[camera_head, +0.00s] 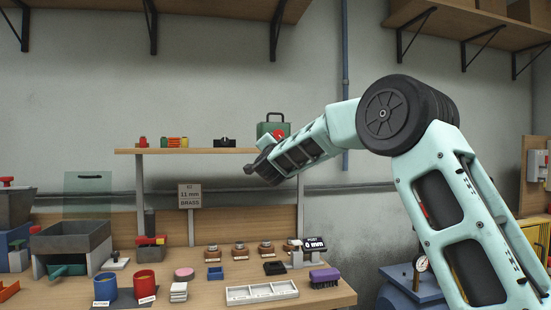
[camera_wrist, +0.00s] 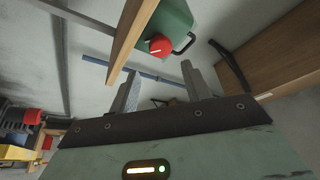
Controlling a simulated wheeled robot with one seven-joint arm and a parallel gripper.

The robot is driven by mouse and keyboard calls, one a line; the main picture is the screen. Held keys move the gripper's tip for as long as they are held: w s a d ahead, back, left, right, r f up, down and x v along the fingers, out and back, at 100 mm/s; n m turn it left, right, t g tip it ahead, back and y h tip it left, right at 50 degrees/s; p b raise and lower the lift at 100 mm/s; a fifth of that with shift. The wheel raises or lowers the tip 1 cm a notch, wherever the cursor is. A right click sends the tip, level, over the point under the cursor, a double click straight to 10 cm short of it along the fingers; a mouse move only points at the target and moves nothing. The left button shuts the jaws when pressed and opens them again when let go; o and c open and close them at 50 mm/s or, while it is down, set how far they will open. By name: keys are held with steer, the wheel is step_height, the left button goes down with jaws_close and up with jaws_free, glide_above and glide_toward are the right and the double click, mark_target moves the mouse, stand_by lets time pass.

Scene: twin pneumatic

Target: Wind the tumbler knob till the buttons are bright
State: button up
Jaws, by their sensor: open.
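The green case with a dark handle (camera_head: 264,129), likely the tumbler, stands on the wooden shelf behind my gripper. Its round red knob (camera_head: 281,134) faces outward, partly behind my arm. In the wrist view the green case (camera_wrist: 175,18) is at the top, and the red knob (camera_wrist: 160,46) shows a pale pointer line. My gripper (camera_head: 251,169) is in front of and below the shelf edge. In the wrist view my gripper (camera_wrist: 160,69) has its fingers spread and empty, apart from the knob. I cannot identify any buttons or see their brightness.
The wooden shelf (camera_head: 180,151) runs close by my gripper. Below, the workbench (camera_head: 215,297) holds a white divided tray (camera_head: 262,301), a red cup (camera_head: 145,283), a blue cup (camera_head: 105,287), several small round pieces and a "0 mm" display (camera_head: 314,244). Wall space above the shelf is clear.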

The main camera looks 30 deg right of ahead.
steer(key=b+v, duration=0.1)
steer(key=v, duration=0.6)
